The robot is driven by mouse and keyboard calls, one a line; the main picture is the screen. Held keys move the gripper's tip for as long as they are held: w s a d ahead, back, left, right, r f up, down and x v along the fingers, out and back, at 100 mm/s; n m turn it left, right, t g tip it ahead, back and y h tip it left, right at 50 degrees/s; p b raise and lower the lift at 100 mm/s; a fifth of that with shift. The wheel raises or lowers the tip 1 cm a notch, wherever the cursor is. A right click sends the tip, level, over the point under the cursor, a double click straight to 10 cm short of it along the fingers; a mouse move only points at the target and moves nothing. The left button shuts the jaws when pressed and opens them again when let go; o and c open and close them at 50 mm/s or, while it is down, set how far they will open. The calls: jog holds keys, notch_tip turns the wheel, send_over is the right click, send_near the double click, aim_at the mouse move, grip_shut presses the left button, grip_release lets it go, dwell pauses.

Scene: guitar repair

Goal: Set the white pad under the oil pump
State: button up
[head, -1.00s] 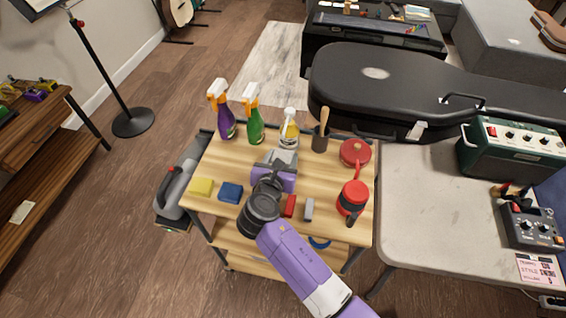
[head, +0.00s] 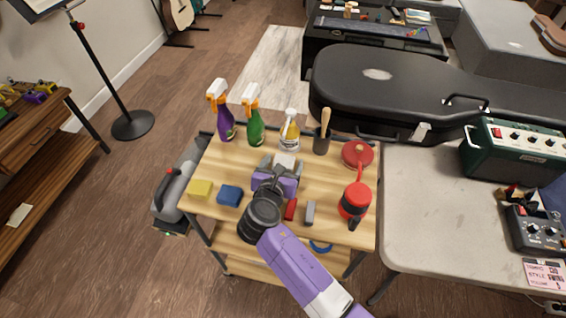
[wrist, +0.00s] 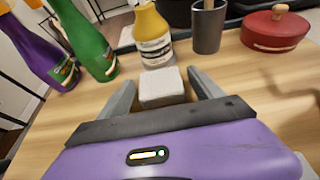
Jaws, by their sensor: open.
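The white pad (head: 285,161) is a small pale block on the wooden cart top. In the wrist view the pad (wrist: 161,88) lies between the tips of my open gripper (wrist: 162,90), with a gap on each side. The oil pump, which I take to be the yellow bottle with a pale pump head (head: 290,131), stands upright just behind the pad. In the wrist view its lower part (wrist: 152,38) shows, and its top is cut off. The pad is in front of the bottle; I cannot tell whether they touch.
Purple (head: 221,115) and green (head: 253,118) spray bottles stand left of the oil pump. A dark cup (head: 322,144) and a red lidded pot (head: 356,154) stand to its right. Yellow (head: 200,188) and blue (head: 230,195) blocks lie at the front left.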

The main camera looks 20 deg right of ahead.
jog(key=shift+r, duration=0.25)
jog(key=p+v, duration=0.1)
jog(key=v, duration=1.1)
jog(key=shift+a+f, duration=0.1)
jog(key=shift+f, duration=0.1)
